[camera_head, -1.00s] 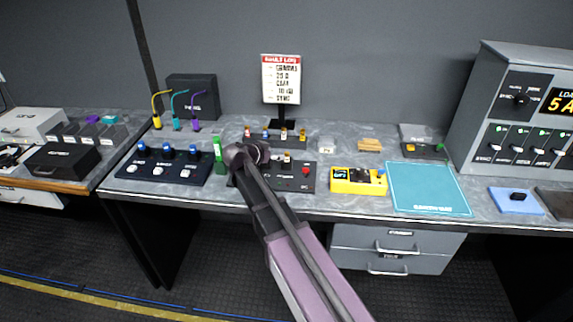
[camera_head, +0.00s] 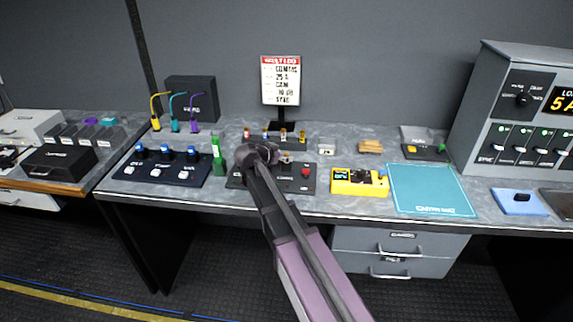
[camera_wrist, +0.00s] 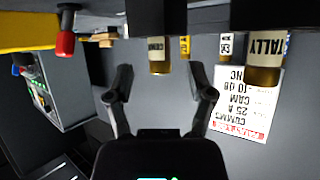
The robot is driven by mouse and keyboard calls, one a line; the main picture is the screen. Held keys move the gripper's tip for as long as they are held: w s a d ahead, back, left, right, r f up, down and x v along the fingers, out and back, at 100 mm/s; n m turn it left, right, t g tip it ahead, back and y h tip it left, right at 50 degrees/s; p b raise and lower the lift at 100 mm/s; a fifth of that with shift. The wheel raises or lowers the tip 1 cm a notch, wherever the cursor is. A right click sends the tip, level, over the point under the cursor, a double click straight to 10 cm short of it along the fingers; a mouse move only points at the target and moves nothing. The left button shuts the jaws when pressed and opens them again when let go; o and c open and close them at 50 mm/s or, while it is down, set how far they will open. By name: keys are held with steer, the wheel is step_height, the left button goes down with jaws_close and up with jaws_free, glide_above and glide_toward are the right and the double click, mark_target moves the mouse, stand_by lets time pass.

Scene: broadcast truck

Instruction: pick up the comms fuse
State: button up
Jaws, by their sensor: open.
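My gripper (camera_wrist: 161,82) is open and empty in the wrist view, its two dark fingers apart. A small fuse with a brass-coloured end (camera_wrist: 159,67) and a pale label, partly readable and perhaps COMMS, appears upside down beyond the fingertips, roughly centred between them and apart from them. A larger fuse labelled TALLY (camera_wrist: 265,60) is at the right. Two more labelled fuses (camera_wrist: 226,46) (camera_wrist: 184,47) show farther back. In the head view, my dark wrist (camera_head: 258,153) is over the black panel (camera_head: 303,184) and hides my fingers.
A red knob (camera_wrist: 65,43) is left in the wrist view. In the head view, a fault log sign (camera_head: 281,80) stands behind several small fuses. A green upright piece (camera_head: 217,150) is left of my wrist; a yellow meter (camera_head: 345,187) and teal mat (camera_head: 428,190) are right.

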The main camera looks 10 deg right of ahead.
steer(key=shift+b+x, duration=0.3)
steer(key=shift+x, duration=0.9)
jaws_close()
